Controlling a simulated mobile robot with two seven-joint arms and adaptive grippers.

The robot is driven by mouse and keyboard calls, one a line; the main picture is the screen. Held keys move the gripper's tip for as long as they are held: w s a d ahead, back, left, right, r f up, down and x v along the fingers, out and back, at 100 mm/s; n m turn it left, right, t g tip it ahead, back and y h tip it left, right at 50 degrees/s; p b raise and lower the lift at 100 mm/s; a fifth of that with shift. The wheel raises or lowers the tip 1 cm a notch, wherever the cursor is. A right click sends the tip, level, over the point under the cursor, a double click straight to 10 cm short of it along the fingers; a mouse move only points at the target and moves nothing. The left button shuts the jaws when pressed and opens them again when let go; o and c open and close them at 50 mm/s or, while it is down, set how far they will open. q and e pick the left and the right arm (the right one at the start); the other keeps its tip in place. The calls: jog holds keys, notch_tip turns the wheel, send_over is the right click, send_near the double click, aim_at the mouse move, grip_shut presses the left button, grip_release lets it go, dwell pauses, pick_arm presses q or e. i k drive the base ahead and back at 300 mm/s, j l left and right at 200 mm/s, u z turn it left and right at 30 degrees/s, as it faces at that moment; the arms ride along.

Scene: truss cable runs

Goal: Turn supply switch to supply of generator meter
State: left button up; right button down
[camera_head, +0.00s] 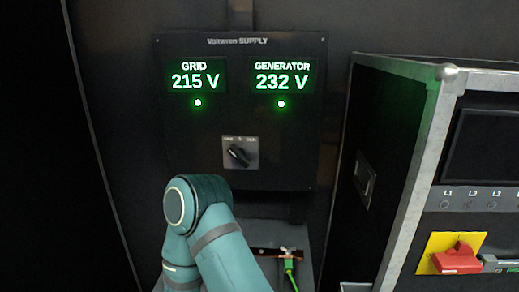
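The supply switch (239,155) is a black rotary knob on a small grey plate (227,161), low on the dark supply panel (190,140). Small labels along the plate's top seem to read grid, 0 and gen. The knob lies slanted from upper left to lower right, its upper end toward the left label. Above, the grid meter (195,82) reads 215 V and the generator meter (282,82) reads 232 V. Each has a lit green lamp below it. A teal arm of mine rises below the switch; neither gripper is visible.
A black flight case (385,130) with metal edges stands at the right. It carries a red rotary switch (458,260) on a yellow plate (437,243). A green cable (290,272) lies on a grey surface below the panel. The space before the panel's upper part is clear.

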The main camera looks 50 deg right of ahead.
aim_at(239, 155)
jog(key=i+z, duration=0.2)
jog(key=z, duration=0.3)
jog(key=i+z, duration=0.2)
jog(key=z, duration=0.25)
jog(key=i+j+z, duration=0.15)
jog(key=z, duration=0.35)
